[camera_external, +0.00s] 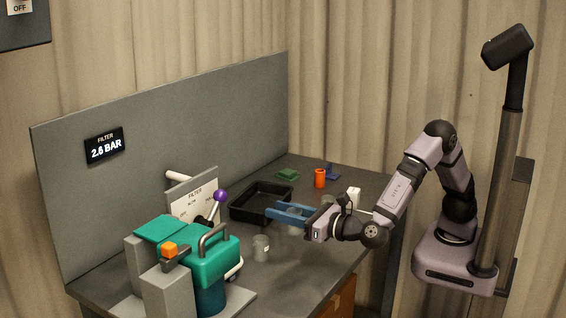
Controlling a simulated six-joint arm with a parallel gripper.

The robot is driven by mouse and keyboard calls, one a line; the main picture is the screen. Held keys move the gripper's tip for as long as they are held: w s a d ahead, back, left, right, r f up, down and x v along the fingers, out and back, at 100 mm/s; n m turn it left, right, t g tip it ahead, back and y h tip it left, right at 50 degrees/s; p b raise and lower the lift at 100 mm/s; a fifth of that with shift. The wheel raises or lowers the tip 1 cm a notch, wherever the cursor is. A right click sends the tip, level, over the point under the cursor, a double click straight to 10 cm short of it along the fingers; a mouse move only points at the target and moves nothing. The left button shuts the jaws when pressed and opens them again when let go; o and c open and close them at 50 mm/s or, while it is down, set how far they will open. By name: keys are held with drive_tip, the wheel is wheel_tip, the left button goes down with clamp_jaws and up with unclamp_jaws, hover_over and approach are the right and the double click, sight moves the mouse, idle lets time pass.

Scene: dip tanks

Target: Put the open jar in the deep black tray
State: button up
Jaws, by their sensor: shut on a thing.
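The deep black tray (246,215) sits on the bench in front of the grey back panel. Another clear jar (261,248) with a pale label stands on the bench in front of the tray, apart from my gripper.
A teal machine (205,250) with a purple-knobbed lever (220,196) and an orange block stands at front left. An orange cylinder (320,178), a green item (288,174) and a blue item (333,174) are at the back. A clear vessel (327,200) stands behind my gripper.

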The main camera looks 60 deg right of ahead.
drive_tip(key=w+d+r+m+g+h+p, duration=0.1)
drive_tip(key=w+d+r+m+h+p, duration=0.2)
drive_tip(key=w+d, duration=0.65)
drive_tip(key=w+d+r+m+g+h, duration=0.1)
drive_tip(key=w+d+r+m+h, duration=0.4)
drive_tip(key=d, duration=0.8)
drive_tip(key=shift+w+d+f+n+h+p, duration=0.15)
drive_tip(key=shift+w+f+n+p, duration=0.15)
drive_tip(key=shift+f, duration=1.45)
drive_tip(key=shift+w+f+n+h+p, duration=0.15)
drive_tip(key=shift+f+n, duration=0.3)
drive_tip(key=shift+f, duration=1.25)
drive_tip(key=shift+w+d+f+n+h+p, duration=0.1)
drive_tip(key=shift+w+f+n, duration=0.2)
drive_tip(key=shift+f, duration=1.45)
drive_tip(key=shift+f, duration=0.25)
drive_tip(key=o, duration=1.1)
drive_tip(key=shift+r, duration=0.15)
